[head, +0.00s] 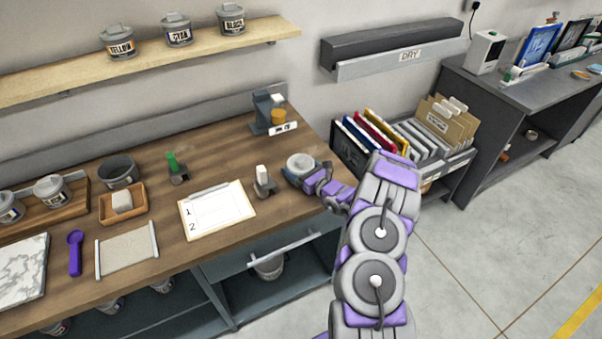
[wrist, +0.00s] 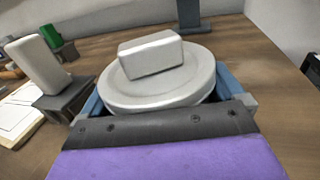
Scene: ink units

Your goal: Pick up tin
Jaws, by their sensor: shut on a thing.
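The tin (head: 300,162) is a round pale grey can with a lid and a block-shaped handle on top. It is at the right part of the wooden bench in the head view. In the wrist view the tin (wrist: 160,88) fills the middle, upright, with its lid facing up. My gripper (head: 297,176) reaches it from the front right. Its blue-grey fingers lie on both sides of the tin, shut on it. The tin's lower part is hidden by my gripper in the wrist view. I cannot tell whether its base touches the bench.
A small stand with a white block (head: 263,178) is just left of the tin. A clipboard (head: 217,210) lies further left. A grey-blue stand (head: 262,112) is behind. Labelled tins (head: 178,30) stand on the wall shelf. A file rack (head: 400,135) is to the right.

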